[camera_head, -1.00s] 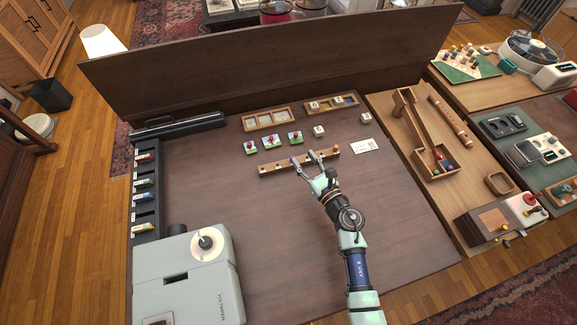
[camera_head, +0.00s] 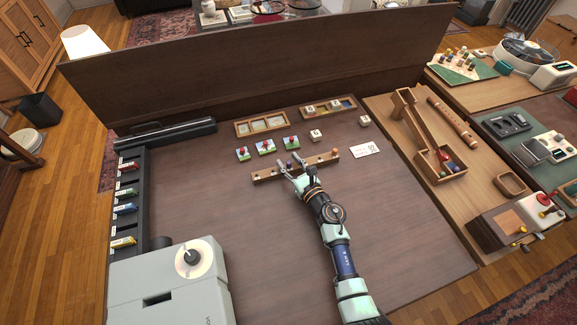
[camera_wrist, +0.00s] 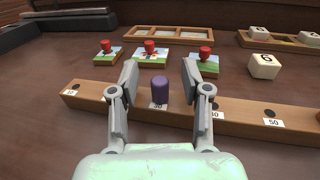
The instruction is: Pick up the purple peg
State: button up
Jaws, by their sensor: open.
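The purple peg (camera_wrist: 160,89) stands upright in the long wooden rail (camera_wrist: 238,116), just behind a number label that looks like 30. In the wrist view it sits between the two fingers of my gripper (camera_wrist: 160,78), which are spread with a gap on each side of the peg. My gripper is open and holds nothing. In the head view my gripper (camera_head: 291,168) is over the left-middle part of the rail (camera_head: 265,176), and the peg is small there and hard to make out.
Behind the rail stand several picture tiles with red knobs (camera_wrist: 151,52) and a white numbered cube (camera_wrist: 264,66). Wooden trays (camera_head: 262,123) lie further back. A white card (camera_head: 364,150) lies to the right. A grey machine (camera_head: 165,290) fills the front left; the table's middle front is clear.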

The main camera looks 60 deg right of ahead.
jog(key=shift+w+d+f, duration=0.1)
jog(key=shift+w+d, duration=0.05)
jog(key=shift+w, duration=0.1)
jog(key=shift+s, duration=0.15)
jog(key=c, duration=0.8)
jog(key=shift+c, duration=0.2)
